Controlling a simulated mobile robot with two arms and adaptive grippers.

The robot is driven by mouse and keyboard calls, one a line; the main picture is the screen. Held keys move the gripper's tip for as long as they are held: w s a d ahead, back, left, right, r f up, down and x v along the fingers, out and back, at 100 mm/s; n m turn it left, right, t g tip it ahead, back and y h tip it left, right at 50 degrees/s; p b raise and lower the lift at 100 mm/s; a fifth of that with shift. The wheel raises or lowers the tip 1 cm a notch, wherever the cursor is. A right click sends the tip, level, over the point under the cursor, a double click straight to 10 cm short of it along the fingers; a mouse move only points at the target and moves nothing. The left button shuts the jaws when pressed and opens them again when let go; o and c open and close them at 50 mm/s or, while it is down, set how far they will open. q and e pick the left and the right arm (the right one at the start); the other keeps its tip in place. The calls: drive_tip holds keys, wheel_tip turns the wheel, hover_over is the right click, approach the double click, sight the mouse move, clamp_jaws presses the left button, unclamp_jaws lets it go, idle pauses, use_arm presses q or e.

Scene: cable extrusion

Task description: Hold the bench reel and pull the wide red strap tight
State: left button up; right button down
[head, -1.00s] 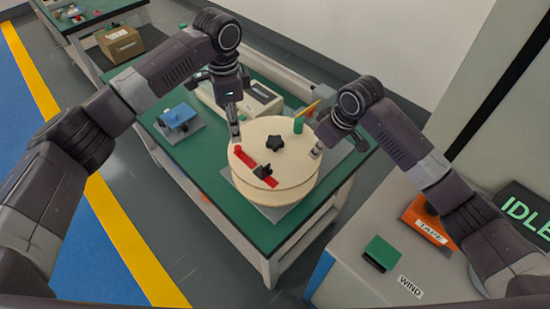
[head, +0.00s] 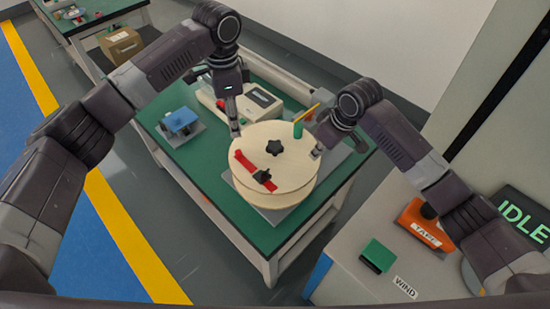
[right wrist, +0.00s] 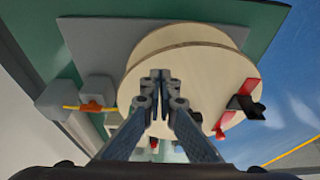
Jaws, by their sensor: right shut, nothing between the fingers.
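The bench reel (head: 296,172) is a pale round wooden disc with a black star knob (head: 274,148) at its middle. It lies on a grey plate (head: 285,214) on the green bench. The wide red strap (head: 267,186) runs across its near left part, under a black clamp (head: 262,176). The strap also shows in the right wrist view (right wrist: 251,86). My left gripper (head: 235,133) points down at the reel's far left rim, apart from the strap; its finger gap is too small to judge. My right gripper (head: 316,153) is shut and empty at the reel's right rim.
A blue device (head: 180,121) and a pale box with a display (head: 262,101) stand on the bench. A cabinet at right bears an orange tape holder (head: 425,226) and a green block (head: 378,254).

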drive_tip(key=shift+r+p, duration=2)
drive_tip(key=shift+r, duration=0.45)
drive_tip(key=v, duration=1.1)
drive_tip(key=shift+s, duration=0.1)
